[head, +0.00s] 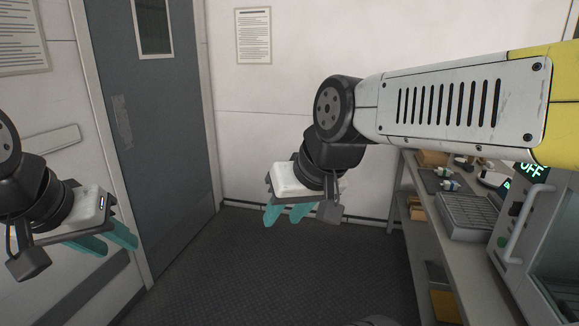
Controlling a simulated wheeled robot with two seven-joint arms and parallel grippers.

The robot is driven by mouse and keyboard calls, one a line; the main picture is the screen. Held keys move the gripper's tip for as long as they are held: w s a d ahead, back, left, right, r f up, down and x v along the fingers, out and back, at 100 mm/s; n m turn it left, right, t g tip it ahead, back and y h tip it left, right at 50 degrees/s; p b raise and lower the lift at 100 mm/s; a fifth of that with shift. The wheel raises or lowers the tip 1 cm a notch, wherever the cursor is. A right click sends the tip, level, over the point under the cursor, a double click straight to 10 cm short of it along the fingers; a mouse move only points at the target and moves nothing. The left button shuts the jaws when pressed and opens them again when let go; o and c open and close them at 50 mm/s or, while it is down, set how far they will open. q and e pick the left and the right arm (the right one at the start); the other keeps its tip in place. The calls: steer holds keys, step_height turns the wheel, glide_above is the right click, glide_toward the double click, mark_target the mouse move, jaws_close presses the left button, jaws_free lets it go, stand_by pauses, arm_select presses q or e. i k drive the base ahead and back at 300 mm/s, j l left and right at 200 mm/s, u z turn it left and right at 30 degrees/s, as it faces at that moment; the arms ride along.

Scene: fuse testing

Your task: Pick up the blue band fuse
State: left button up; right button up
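I cannot make out a blue band fuse for certain. Small pale and bluish items (450,185) lie on a dark mat on the bench at the right; they are too small to identify. My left gripper (106,241) hangs at the left, its teal fingers apart and empty. My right gripper (287,214) hangs near the middle, in front of the wall, its teal fingers apart with nothing between them. Both grippers are well away from the bench. My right arm crosses the upper right and hides part of what is behind it.
The bench (421,233) runs along the right side. A grey door (165,130) is at the left. The dark floor (300,270) is open in the middle.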

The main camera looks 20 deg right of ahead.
mark_target(448, 185)
steer(key=i+l+z, duration=0.2)
steer(key=i+z, duration=0.2)
steer(key=i, duration=0.15)
steer(key=i+z, duration=0.4)
steer(key=i, duration=0.2)
steer(key=i+j+z, duration=0.1)
steer(key=i+z, duration=0.25)
steer(key=i, duration=0.25)
steer(key=i+l+z, duration=0.55)
steer(key=i, duration=0.35)
steer(key=l, duration=0.1)
